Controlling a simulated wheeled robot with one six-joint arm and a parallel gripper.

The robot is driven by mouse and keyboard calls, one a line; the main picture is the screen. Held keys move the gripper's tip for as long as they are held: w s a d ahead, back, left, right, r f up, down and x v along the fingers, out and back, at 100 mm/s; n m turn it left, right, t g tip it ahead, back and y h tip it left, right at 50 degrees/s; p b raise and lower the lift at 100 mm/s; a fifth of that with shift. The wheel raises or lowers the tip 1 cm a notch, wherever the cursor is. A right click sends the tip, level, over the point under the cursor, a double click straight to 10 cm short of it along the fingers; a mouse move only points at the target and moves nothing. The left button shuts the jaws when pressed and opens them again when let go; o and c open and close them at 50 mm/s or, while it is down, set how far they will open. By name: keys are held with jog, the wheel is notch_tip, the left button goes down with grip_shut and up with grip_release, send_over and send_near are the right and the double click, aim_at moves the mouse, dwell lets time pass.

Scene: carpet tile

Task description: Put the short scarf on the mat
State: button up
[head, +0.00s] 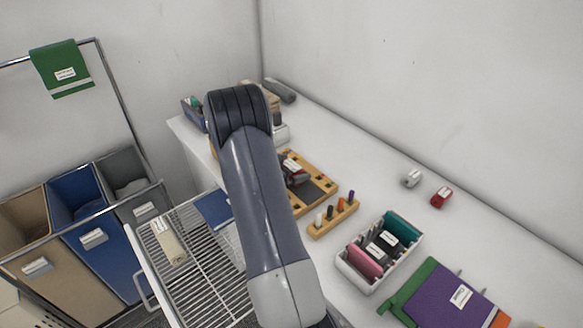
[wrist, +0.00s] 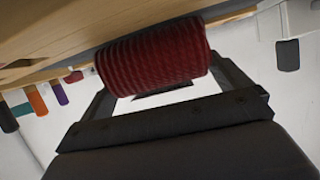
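A red, ribbed, rolled cloth (wrist: 155,55), which looks like the short scarf, sits between the two fingers of my gripper (wrist: 160,82) in the wrist view. It fills the gap and appears to touch both fingers. A little red beside a white label also shows by the wooden tray (head: 322,185) in the head view, where my arm partly covers this area. I cannot tell whether the roll is clear of the tray. No mat is plainly marked. A flat purple piece (head: 450,296) with a label lies at the lower right, over green and orange pieces.
A wooden block with several coloured pegs (head: 332,217) and a white bin of folded pieces (head: 352,268) stand near the tray. A wire rack (head: 190,275) holds a cream roll (head: 168,240). A green cloth (head: 62,68) hangs on a rail. The counter's back right is mostly clear.

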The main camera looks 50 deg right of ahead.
jog(key=shift+o, duration=0.2)
jog(key=shift+s+a+f, duration=0.15)
jog(key=shift+s+f, duration=0.15)
jog(key=shift+f, duration=0.4)
jog(key=shift+w+r+p, duration=0.15)
jog(key=shift+r+p, duration=0.25)
jog(key=shift+r, duration=0.15)
jog(key=b+v, duration=0.2)
jog(key=v, duration=1)
jog(key=shift+w+r, duration=0.2)
jog(key=shift+r, duration=0.15)
